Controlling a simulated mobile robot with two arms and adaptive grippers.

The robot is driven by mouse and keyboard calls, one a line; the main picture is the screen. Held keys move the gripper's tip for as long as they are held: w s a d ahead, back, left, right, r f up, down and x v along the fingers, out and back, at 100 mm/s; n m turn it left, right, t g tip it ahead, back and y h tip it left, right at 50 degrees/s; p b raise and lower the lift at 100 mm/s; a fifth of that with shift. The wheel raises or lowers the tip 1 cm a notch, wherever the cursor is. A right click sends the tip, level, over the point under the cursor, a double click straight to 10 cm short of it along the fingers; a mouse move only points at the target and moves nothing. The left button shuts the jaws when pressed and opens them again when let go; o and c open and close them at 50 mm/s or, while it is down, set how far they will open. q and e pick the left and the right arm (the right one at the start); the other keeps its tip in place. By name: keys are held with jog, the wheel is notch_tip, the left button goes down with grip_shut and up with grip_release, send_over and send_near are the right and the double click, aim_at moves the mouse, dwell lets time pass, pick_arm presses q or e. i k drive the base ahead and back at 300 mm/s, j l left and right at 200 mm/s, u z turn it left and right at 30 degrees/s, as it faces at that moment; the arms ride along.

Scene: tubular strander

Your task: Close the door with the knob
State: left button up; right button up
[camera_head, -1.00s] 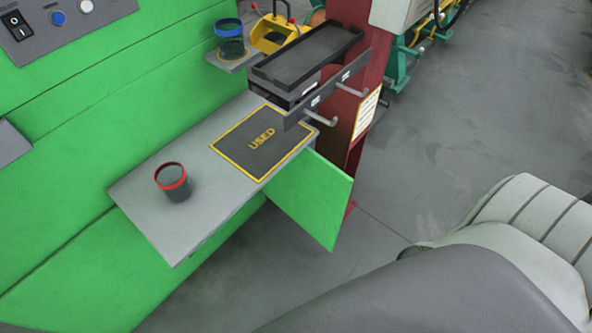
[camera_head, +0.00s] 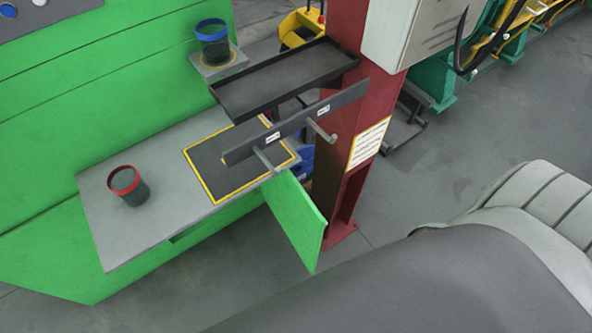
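A green door panel (camera_head: 296,222) hangs below the right end of the grey shelf in the head view. It stands swung out from the green machine body (camera_head: 135,105), so it is open. No knob shows on the face I can see. Neither of my grippers is in view, and a grey and white arm part of mine fills the lower right.
The grey shelf (camera_head: 108,227) holds a red-rimmed cup (camera_head: 128,188) and a dark yellow-edged mat. Above it are a black tray (camera_head: 262,110) and a rail with hooks (camera_head: 297,122). A red column (camera_head: 347,150) stands right of the door.

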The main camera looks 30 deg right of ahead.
aim_at(305, 224)
jog(key=l+u, duration=0.15)
jog(key=l, duration=0.3)
jog(key=l+u, duration=0.1)
jog(key=l, duration=0.35)
jog(key=k+l+u, duration=0.15)
jog(key=l, duration=0.3)
jog(key=l+u, duration=0.15)
jog(key=l, duration=0.3)
jog(key=k+l+u, duration=0.15)
jog(key=l, duration=0.3)
